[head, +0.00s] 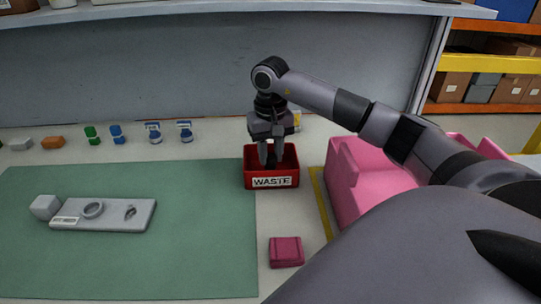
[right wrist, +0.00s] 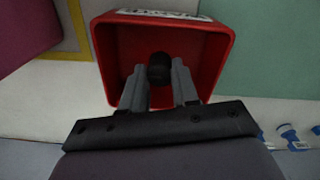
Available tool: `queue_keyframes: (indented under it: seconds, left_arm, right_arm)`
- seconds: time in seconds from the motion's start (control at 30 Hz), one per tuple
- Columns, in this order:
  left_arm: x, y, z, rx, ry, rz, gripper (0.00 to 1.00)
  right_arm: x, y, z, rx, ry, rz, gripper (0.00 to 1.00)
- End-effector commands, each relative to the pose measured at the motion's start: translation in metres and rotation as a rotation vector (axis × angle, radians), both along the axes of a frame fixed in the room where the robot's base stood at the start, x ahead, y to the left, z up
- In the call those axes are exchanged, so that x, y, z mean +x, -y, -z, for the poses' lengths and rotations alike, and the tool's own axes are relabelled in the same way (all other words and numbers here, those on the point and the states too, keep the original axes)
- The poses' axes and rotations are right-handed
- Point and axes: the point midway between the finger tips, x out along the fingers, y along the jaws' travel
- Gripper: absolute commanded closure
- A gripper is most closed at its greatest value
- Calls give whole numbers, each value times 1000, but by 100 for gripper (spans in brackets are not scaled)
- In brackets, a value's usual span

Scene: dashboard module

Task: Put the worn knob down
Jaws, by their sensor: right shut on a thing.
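My right gripper (head: 271,160) points down into the red bin marked WASTE (head: 272,181). In the right wrist view the gripper (right wrist: 159,80) is shut on the dark worn knob (right wrist: 159,68). The knob is between the fingertips, within the outline of the red bin (right wrist: 220,65). I cannot tell whether the knob touches the bin floor. In the head view the knob is mostly hidden by the fingers and the bin's front wall. My left gripper is not in view.
A grey module (head: 115,226) with a ring lies on the green mat (head: 200,262). Several small coloured parts stand along the back left. A magenta box (head: 286,251) lies in front of the bin. A large pink container (head: 358,178) stands to its right.

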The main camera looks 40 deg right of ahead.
Motion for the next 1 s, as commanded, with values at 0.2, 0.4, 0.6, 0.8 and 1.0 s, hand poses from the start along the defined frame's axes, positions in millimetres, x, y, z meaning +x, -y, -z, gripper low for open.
queue_keyframes:
  seconds: [0.2, 0.4, 0.6, 0.8, 1.0]
  left_arm:
    - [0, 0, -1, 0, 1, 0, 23]
    - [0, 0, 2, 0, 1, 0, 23]
    - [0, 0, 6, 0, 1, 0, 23]
    - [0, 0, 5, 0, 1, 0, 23]
    - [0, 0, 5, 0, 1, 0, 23]
  right_arm:
    - [0, 0, 12, -1, 2, -1, 99]
    - [0, 0, 15, 0, 1, 0, 99]
    - [0, 0, 21, 0, 1, 1, 99]
    - [0, 0, 20, 0, 0, 1, 45]
    - [0, 0, 20, 0, 1, 0, 45]
